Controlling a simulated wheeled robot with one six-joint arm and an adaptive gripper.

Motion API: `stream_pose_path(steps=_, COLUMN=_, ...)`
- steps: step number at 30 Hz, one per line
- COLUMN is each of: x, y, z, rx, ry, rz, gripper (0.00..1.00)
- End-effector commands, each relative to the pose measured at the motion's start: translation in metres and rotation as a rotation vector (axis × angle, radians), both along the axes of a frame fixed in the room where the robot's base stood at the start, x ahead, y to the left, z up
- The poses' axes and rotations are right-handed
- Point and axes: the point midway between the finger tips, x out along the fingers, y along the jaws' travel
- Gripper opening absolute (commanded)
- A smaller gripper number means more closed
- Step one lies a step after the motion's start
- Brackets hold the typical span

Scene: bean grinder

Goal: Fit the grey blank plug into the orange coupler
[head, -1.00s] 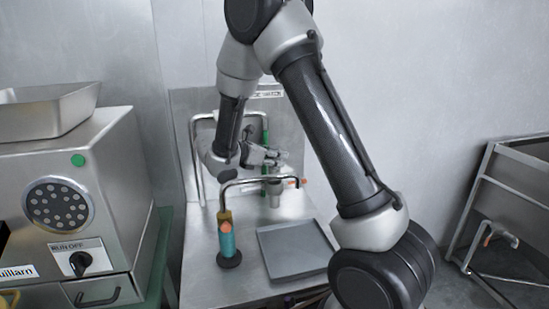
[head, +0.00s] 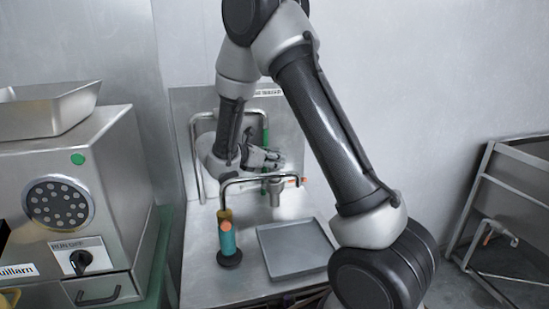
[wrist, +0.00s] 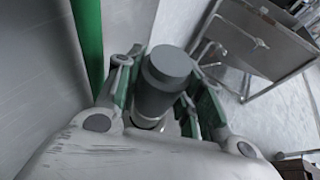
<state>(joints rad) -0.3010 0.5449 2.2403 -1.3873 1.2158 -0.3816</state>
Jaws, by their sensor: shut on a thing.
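My gripper (head: 272,160) is above the back of the steel table, behind the bent chrome pipe. In the wrist view my gripper (wrist: 160,100) is shut on the grey blank plug (wrist: 168,68), a round grey cylinder whose flat end points away from the palm. A small orange piece (head: 303,181) shows at the free end of the chrome pipe. Another orange piece (head: 231,232) sits in a teal cylinder on a dark round base. I cannot tell which is the orange coupler. The plug and both orange pieces are apart.
The chrome pipe (head: 258,181) arches in front of my gripper. A grey tray (head: 295,248) lies on the table. The grinder (head: 75,185) stands left, a metal rack (head: 510,205) right.

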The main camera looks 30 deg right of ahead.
Motion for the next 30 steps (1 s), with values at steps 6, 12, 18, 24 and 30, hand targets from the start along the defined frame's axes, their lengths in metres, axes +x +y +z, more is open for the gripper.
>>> stream_pose_path(steps=6, x=0.0, y=0.0, z=-0.005, rx=-0.001, ry=-0.001, rz=0.0, gripper=0.0)
stream_pose_path(steps=12, x=0.0, y=0.0, z=-0.01, rx=-0.001, ry=0.001, rz=-0.001, gripper=0.0)
stream_pose_path(steps=18, x=0.0, y=0.0, z=-0.015, rx=-0.001, ry=0.0, rz=0.0, gripper=0.0)
stream_pose_path(steps=24, x=0.0, y=0.0, z=-0.02, rx=-0.001, ry=-0.001, rz=0.0, gripper=0.0)
stream_pose_path(steps=30, x=0.0, y=0.0, z=-0.025, rx=-0.001, ry=0.001, rz=0.0, gripper=0.0)
